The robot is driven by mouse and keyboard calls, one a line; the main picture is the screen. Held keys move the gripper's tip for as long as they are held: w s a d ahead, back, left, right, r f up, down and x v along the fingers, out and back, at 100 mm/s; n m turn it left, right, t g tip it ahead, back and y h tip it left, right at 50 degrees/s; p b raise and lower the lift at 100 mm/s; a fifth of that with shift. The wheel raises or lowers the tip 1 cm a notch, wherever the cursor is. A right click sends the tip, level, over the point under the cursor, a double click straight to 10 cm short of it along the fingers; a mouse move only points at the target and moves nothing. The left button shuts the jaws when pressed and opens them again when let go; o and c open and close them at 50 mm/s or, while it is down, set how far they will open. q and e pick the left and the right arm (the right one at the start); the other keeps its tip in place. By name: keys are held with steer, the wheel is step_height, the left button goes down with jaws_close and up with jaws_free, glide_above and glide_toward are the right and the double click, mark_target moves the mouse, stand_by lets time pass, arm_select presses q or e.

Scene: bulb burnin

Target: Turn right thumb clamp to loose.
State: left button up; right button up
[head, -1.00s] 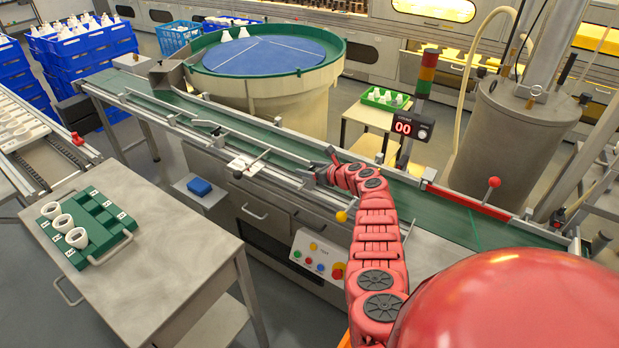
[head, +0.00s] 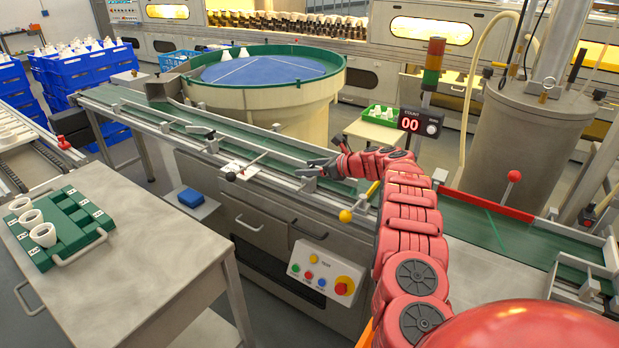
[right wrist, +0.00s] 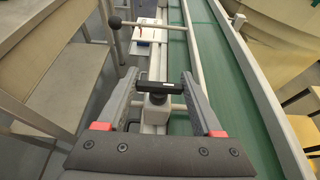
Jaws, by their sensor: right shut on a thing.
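The right thumb clamp (right wrist: 158,87) shows in the right wrist view as a black crossbar on a pale grey block on the conveyor's side rail. My right gripper (right wrist: 161,84) has its two grey fingers on either side of the bar and is shut on it. The bar lies crosswise, spanning from finger to finger. In the head view my right gripper (head: 316,168) is at the near rail of the green conveyor (head: 480,222), and the clamp is too small there to make out well. My left gripper is in neither view.
Left of my gripper, a black-knobbed rod (head: 230,176) and a white plate sit at the near rail. A yellow knob (head: 345,216) sticks out below the rail, above a button panel (head: 325,272). A red-knobbed lever (head: 514,176) stands farther right. The belt looks empty.

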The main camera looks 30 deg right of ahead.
steer(key=shift+a, duration=0.1)
stand_by(0.3)
steer(key=o, duration=1.4)
steer(key=shift+w, duration=0.1)
steer(key=shift+c, duration=0.2)
